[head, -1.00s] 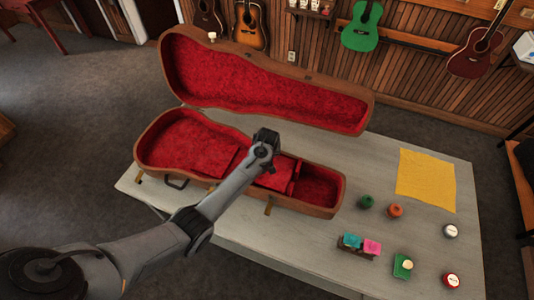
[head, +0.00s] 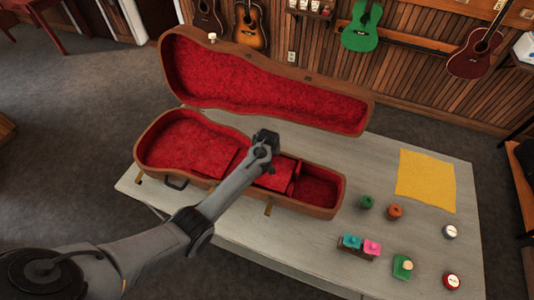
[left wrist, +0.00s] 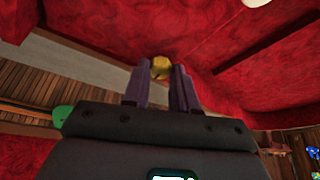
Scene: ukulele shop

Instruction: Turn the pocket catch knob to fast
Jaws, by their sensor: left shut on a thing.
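The pocket catch knob (left wrist: 161,68) is a small yellow, brass-looking piece in the left wrist view, in front of red plush. My left gripper (left wrist: 160,85) is shut on it, one dark finger on each side. Its turned position and any marking cannot be made out. In the head view my left gripper (head: 265,143) reaches into the open ukulele case (head: 325,212), over the inner pocket area (head: 275,180), and the arm hides the knob. My right gripper is not in view.
The case lid (head: 270,85) stands open behind. The table (head: 300,258) also holds a yellow cloth (head: 425,180), a green spool (head: 367,202), an orange spool (head: 395,211), a rack with teal and pink pieces (head: 360,247), a green block (head: 402,267) and two round tins (head: 450,231).

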